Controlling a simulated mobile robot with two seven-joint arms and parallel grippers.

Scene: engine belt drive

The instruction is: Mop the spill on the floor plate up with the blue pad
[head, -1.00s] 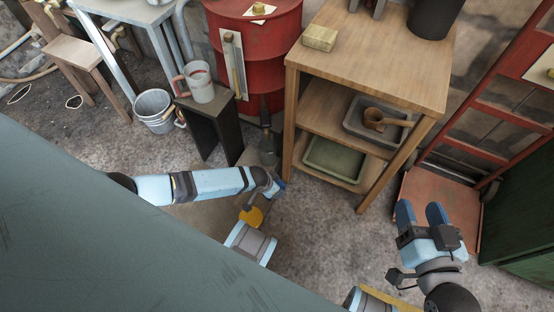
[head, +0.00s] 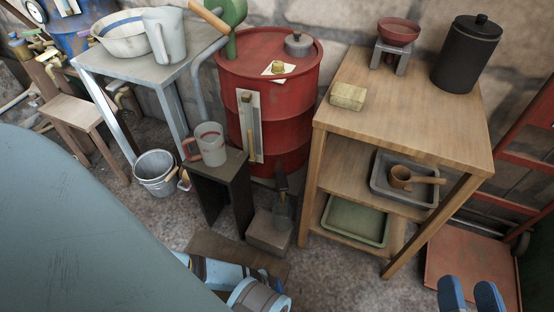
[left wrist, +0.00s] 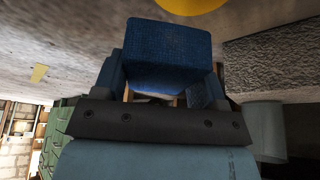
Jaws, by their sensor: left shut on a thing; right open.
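The blue pad (left wrist: 168,55) is held between the fingers of my left gripper (left wrist: 165,72) in the left wrist view. A yellow patch (left wrist: 192,5), which looks like the spill, is cut off at the top edge of that view, beyond the pad. I cannot tell whether the pad touches the surface. My right gripper (head: 469,294) is open and empty at the bottom right, cut off by the edge.
A grey block (head: 268,233) stands just behind the plate, below a red drum (head: 268,110). A dark stand with a mug (head: 210,145) and a bucket (head: 155,172) are to the left. A wooden shelf (head: 400,130) stands right. A red trolley (head: 465,265) is at the far right.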

